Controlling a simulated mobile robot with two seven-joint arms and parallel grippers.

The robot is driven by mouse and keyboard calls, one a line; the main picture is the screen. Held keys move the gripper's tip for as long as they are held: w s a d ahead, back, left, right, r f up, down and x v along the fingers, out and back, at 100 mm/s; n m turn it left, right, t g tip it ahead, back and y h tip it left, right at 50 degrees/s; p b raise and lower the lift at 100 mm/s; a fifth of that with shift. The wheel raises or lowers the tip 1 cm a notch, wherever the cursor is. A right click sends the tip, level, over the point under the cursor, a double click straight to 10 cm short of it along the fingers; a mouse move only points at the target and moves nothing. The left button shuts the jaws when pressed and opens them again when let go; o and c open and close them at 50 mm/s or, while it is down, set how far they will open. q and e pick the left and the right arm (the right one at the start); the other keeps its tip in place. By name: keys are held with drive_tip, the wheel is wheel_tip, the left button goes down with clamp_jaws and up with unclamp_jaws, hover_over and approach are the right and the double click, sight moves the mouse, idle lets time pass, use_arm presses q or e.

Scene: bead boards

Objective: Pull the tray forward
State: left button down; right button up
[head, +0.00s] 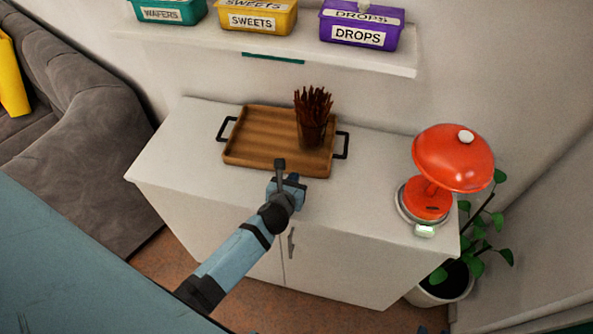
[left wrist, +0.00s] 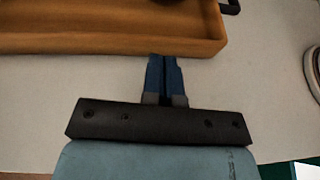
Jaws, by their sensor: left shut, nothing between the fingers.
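The wooden tray (head: 262,135) lies on the white cabinet top, with a black handle at its left and right ends. A dark glass (head: 311,132) full of thin brown sticks stands upright in its right part. My left gripper (head: 294,180) is shut and empty, just in front of the tray's near edge. In the left wrist view the blue fingers (left wrist: 165,70) are together, close to the near wall of the tray (left wrist: 110,45), right of its middle. I cannot tell whether they touch it. My right gripper is not in view.
The cabinet top (head: 175,160) is bare left of the tray. A wall shelf (head: 290,49) above holds labelled boxes. A potted plant (head: 470,262) and a grey sofa (head: 90,150) flank the cabinet.

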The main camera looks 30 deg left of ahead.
use_arm(q)
drive_tip(key=shift+s+d+r, duration=0.1)
drive_tip(key=shift+s+r, duration=0.1)
drive_tip(key=shift+s, duration=0.4)
drive_tip(key=shift+w+f, duration=0.15)
idle(0.5)
